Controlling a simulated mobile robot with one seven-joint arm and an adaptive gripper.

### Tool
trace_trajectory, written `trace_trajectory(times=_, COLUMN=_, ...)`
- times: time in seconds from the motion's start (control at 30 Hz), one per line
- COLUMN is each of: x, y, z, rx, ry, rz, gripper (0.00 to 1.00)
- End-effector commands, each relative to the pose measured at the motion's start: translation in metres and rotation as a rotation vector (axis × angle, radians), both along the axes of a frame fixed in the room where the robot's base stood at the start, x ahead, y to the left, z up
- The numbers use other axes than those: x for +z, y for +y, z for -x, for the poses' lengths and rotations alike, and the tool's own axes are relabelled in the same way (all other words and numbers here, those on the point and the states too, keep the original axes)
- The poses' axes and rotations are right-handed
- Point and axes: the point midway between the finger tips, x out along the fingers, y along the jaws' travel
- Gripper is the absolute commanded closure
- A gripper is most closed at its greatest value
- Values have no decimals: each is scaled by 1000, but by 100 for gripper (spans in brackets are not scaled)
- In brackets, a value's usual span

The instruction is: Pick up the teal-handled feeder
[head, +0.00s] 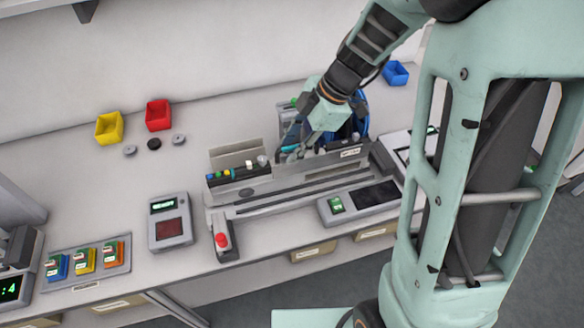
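My gripper (309,143) points down over the back of the grey machine on the bench. A small teal part (290,150), which looks like the handle of a feeder, shows just beside its fingertips. The fingers are small and partly overlapped by dark and blue parts, so I cannot tell whether they are open or closed on the teal part. The body of that feeder is mostly hidden behind the machine's front rail and my gripper.
The grey machine (262,189) has a red button (221,240) at its left end. Yellow (109,127), red (158,115) and blue (396,73) bins stand at the back. A tray (118,262) with small coloured units lies at left.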

Motion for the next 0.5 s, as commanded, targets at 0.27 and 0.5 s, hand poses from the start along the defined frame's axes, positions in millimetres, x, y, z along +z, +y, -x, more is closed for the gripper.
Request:
trace_trajectory(times=0.27, x=-10, y=4, z=-1, rx=-1, ry=-1, rz=1, gripper=71)
trace_trajectory(times=0.5, x=-10, y=4, z=-1, rx=-1, ry=-1, rz=1, gripper=88)
